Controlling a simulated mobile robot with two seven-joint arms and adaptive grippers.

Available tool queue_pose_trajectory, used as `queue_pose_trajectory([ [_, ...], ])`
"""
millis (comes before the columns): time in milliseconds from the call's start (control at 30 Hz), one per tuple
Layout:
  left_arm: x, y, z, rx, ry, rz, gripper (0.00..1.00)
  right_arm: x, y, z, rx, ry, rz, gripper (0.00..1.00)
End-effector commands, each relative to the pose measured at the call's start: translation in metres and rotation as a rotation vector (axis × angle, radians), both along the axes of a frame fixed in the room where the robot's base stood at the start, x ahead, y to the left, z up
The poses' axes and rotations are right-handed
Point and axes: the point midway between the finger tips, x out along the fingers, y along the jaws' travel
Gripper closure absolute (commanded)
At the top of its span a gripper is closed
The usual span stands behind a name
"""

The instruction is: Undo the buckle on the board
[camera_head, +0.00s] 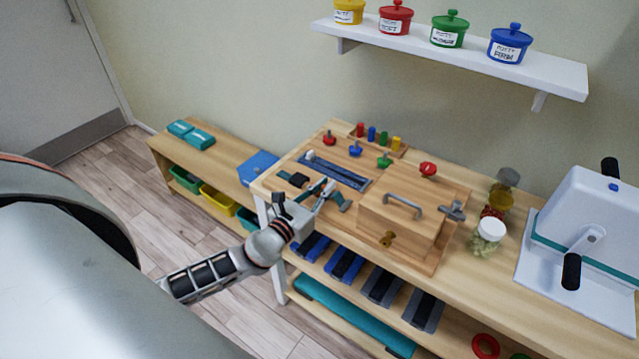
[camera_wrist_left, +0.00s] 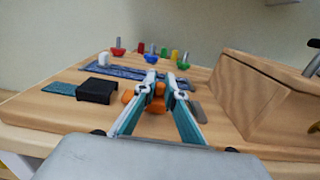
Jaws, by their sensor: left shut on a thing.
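The wooden board (camera_head: 277,183) is on the bench top at its left end. On it is the black buckle housing (camera_head: 299,180), with a short teal strap (camera_wrist_left: 58,88) at its left. The housing also shows in the left wrist view (camera_wrist_left: 97,90). My left gripper (camera_head: 326,187) is just right of the housing, fingers pointing at the board. In the left wrist view its fingertips are closed on an orange buckle part (camera_wrist_left: 156,103), partly hidden by the fingers. A gap shows between this part and the black housing. My right gripper is out of view.
Right of the gripper stands a wooden box (camera_head: 399,216) with a grey handle. Behind are a blue zip strip (camera_head: 335,170) and coloured knobs (camera_head: 384,160). A jar (camera_head: 487,236) and a white cranked device (camera_head: 585,225) stand further right. A shelf (camera_head: 460,52) holds putty pots.

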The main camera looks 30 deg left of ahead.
Motion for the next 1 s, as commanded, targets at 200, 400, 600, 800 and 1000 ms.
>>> queue_pose_trajectory([
  [200, -0.001, -0.004, 0.0, -0.005, 0.001, -0.008, 0.72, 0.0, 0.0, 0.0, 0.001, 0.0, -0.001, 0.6],
  [400, -0.001, -0.003, -0.001, -0.004, 0.001, -0.006, 0.72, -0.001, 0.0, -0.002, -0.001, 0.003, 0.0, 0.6],
  [600, -0.013, -0.001, -0.002, -0.002, 0.004, -0.005, 0.72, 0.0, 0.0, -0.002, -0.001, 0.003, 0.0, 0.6],
  [800, -0.048, 0.001, -0.002, -0.003, 0.005, -0.006, 0.72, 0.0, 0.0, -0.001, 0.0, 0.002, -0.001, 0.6],
  [1000, -0.087, 0.003, -0.002, -0.003, 0.005, -0.008, 0.72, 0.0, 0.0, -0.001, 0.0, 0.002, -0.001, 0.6],
])
